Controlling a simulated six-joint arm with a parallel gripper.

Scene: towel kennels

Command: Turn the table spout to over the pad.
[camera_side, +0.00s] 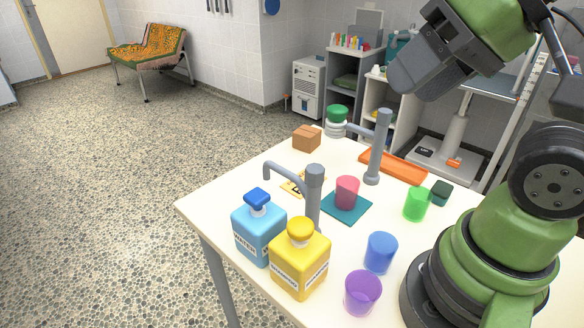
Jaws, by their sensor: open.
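Two grey spouts on posts stand on the white table (225,192). The near spout (313,185) has its arm pointing left, with its tip bent down behind the blue bottle, away from the pad. The far spout (380,150) has its arm pointing left toward the green-lidded jar. The teal pad (354,213) lies between the two posts, with a pink cup (347,190) upright on it. Neither spout tip is over the pad. My gripper (403,84) is open, high above the table's back right, apart from both spouts. Its fingers are seen edge-on.
A blue bottle (259,235) and a yellow bottle (300,265) crowd the near post. Green (417,204), blue (380,253) and purple (362,293) cups stand to the right. An orange tray (395,167), green-lidded jar (336,120) and brown box (307,138) sit at the back.

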